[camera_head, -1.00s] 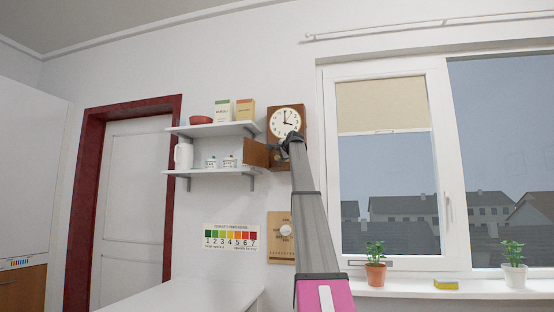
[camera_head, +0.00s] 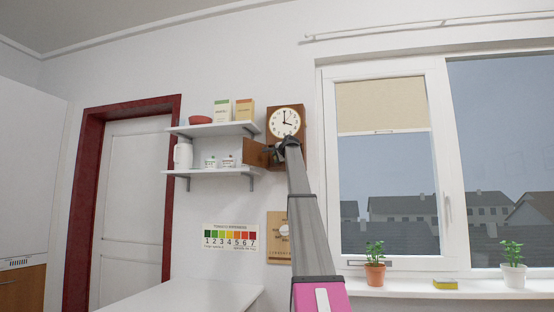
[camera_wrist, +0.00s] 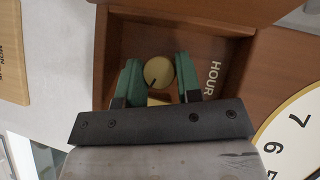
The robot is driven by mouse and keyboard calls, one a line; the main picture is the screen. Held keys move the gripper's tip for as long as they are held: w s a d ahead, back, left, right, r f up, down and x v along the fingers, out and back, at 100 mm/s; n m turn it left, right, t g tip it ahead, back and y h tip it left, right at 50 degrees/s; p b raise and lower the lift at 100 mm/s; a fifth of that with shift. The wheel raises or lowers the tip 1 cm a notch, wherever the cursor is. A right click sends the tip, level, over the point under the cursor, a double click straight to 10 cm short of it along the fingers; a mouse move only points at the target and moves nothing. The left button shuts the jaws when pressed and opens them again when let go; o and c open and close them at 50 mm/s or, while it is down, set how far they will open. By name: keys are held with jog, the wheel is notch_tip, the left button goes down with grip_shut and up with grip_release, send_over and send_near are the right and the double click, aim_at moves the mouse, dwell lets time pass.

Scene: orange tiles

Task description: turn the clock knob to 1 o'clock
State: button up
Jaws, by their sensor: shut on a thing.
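The wooden clock (camera_head: 272,116) hangs on the wall, its white dial (camera_head: 286,128) showing one hand up and one to the right, about 3 o'clock. Below the dial, its small door (camera_head: 253,154) stands open to the left. In the head view, my gripper (camera_head: 278,153) is small and partly hidden by my arm.
Shelves (camera_head: 212,172) with jars, boxes and a bowl are close left of the clock. A window (camera_head: 385,190) with potted plants on its sill is to the right. A wooden panel (camera_head: 277,250) hangs below the clock.

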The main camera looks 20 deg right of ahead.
dwell(0.7)
jog(key=n+g+h, duration=0.2)
jog(key=n+g, duration=0.1)
jog(key=n+g+h, duration=0.2)
jog(key=n+h, duration=0.1)
jog(key=shift+a+g, duration=0.2)
jog(key=shift+g, duration=0.2)
dwell(0.3)
dwell(0.3)
jog(key=o, duration=0.9)
jog(key=shift+r, duration=0.1)
